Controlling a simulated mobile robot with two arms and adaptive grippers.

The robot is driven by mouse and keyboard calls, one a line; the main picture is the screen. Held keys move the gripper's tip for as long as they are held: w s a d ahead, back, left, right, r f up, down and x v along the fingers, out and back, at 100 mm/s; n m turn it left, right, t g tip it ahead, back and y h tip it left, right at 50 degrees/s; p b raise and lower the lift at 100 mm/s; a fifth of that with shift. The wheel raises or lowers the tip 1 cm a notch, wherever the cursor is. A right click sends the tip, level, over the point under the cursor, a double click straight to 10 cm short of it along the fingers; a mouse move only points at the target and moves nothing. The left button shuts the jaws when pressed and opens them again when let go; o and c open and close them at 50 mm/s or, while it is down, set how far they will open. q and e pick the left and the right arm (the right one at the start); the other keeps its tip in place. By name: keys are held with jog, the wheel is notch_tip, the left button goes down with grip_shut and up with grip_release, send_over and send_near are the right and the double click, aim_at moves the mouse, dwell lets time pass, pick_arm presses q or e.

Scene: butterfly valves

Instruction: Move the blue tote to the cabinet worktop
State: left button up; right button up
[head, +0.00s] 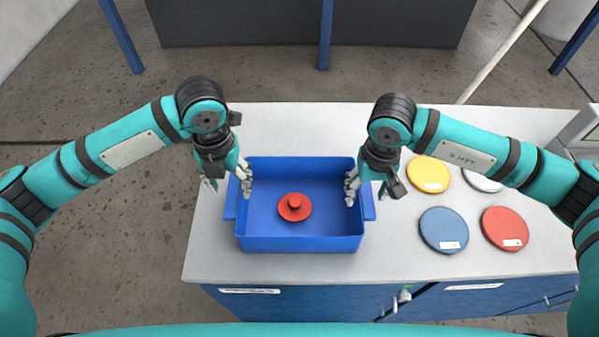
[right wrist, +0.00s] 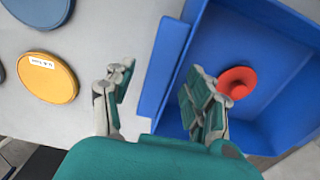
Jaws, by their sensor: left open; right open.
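The blue tote (head: 300,245) stands on the light worktop of the blue cabinet (head: 210,262). A red knobbed part (head: 295,207) lies inside the tote. My left gripper (head: 230,182) is open at the tote's left wall, near its back corner. My right gripper (head: 362,188) is open at the right wall. In the right wrist view the fingers of my right gripper (right wrist: 160,105) are spread on either side of the tote's wall and side handle (right wrist: 165,65), one finger inside the tote. Neither gripper visibly grips the wall.
To the right of the tote lie a yellow disc (head: 428,174), a blue disc (head: 443,230), a red disc (head: 505,228) and a white disc (head: 482,180) partly under my right arm. Worktop behind the tote is clear. A grey box-like object (head: 582,128) stands at the right edge.

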jog(key=shift+r, duration=0.15)
pick_arm(q)
notch_tip(320, 180, up, 8)
jog(key=shift+f, duration=0.2)
pick_arm(e)
notch_tip(320, 180, up, 12)
jog(key=shift+f, duration=0.2)
dwell(0.5)
